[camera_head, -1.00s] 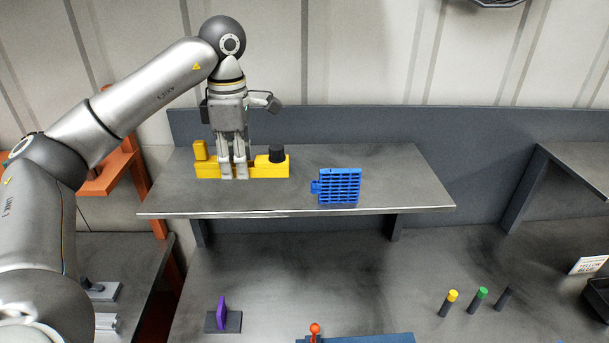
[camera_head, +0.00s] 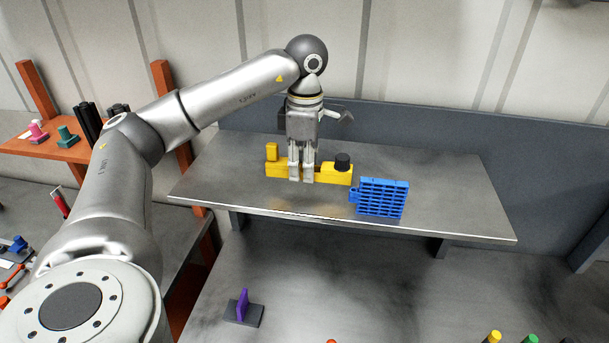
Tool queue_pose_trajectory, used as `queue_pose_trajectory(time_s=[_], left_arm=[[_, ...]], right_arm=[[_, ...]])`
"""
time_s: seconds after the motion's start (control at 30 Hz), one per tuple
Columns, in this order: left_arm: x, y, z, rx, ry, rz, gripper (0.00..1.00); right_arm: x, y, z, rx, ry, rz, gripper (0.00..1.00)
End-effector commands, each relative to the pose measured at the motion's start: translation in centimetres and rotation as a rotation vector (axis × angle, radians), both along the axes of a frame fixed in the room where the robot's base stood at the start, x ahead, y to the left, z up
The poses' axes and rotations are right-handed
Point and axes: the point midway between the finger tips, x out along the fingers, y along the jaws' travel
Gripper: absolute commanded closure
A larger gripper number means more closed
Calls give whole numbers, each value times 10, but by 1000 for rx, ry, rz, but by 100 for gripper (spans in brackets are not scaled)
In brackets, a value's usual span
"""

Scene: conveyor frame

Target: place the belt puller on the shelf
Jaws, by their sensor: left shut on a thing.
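The belt puller seems to be the long yellow tool (camera_head: 338,176) with a black knob at its right end and a raised yellow block at its left end. It lies level at the back half of the grey shelf (camera_head: 455,203), left of the blue slotted piece. It looks to be on or just above the surface; I cannot tell for certain. My left gripper (camera_head: 301,178) points straight down and is shut on the middle of the yellow tool, hiding part of it. My right gripper is not in view.
A blue slotted piece (camera_head: 383,198) stands on the shelf close to the tool's right end. The shelf's right part is clear. A purple piece on a dark base (camera_head: 242,308) stands on the bench below. An orange rack (camera_head: 48,148) with small items stands at left.

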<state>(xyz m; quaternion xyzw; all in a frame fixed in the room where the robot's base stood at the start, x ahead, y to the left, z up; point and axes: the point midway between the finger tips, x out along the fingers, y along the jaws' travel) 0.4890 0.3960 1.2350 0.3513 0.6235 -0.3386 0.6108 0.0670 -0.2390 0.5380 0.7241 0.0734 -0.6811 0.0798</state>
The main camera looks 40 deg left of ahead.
Motion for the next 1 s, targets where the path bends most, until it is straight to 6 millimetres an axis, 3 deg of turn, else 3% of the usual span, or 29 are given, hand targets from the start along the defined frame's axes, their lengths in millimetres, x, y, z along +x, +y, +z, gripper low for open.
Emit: queue_pose_trajectory(time_s=[0.2,0.3,0.6,0.63,0.7,0.8,1.0], left_arm=[[-1,1,-28,1,4,0,100],[-1,0,-32,0,0,0,100],[-1,0,-37,-1,1,-1,100],[-1,0,-37,0,2,-1,71],[-1,0,-36,0,2,-1,62],[-1,0,-36,0,2,-1,51],[-1,0,-36,0,2,-1,51]], right_arm=[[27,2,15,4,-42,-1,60],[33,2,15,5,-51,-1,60],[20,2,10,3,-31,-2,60],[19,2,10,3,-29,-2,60],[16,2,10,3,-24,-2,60],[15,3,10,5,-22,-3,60],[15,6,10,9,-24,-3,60]])
